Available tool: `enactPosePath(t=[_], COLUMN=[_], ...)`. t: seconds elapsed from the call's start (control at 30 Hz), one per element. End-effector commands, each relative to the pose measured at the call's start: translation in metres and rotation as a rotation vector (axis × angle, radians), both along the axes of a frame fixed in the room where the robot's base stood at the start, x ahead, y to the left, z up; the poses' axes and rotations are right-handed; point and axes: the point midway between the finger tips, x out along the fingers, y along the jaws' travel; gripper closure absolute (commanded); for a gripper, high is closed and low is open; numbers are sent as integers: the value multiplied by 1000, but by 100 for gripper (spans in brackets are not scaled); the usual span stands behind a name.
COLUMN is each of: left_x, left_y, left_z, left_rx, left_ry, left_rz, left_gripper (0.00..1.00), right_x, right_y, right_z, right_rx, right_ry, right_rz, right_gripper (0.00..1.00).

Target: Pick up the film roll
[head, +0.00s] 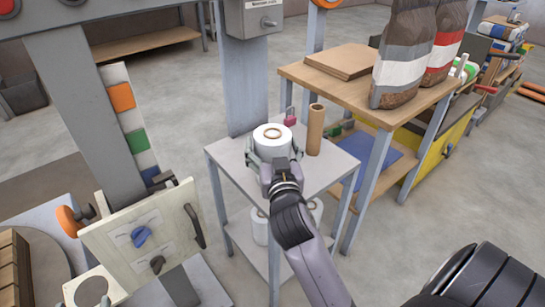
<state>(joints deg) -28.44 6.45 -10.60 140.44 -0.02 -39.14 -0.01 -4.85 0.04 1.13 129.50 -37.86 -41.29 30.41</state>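The film roll (273,138) is a white cylinder with a brown core ring on top. It stands upright at the small grey stand (228,155), over its top. My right gripper (273,152) reaches in from the lower right, with its fingers at the left and right sides of the roll. The fingers look very near or touching the roll; whether they are shut on it, and whether the roll rests on the stand, I cannot tell. The roll's lower front is hidden by the gripper. My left gripper is not in view.
A brown cardboard tube (315,130) stands close right of the roll, and a pink padlock (290,117) lies behind. More white rolls (260,226) sit on the lower shelf. A wooden table (330,82) with bags is at right; a panel with knobs (140,245) is at left.

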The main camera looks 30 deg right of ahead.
Motion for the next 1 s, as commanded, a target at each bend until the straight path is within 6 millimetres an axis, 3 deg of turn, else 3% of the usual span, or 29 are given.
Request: enactPosePath(t=[0.73,1.0], left_x=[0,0], left_y=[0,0], left_z=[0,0], left_rx=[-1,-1], left_ry=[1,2], left_rz=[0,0], left_gripper=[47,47], right_x=[0,0], right_y=[0,0], right_z=[0,2], right_rx=[0,-1], right_ry=[0,-4], right_rz=[0,0], right_gripper=[75,75])
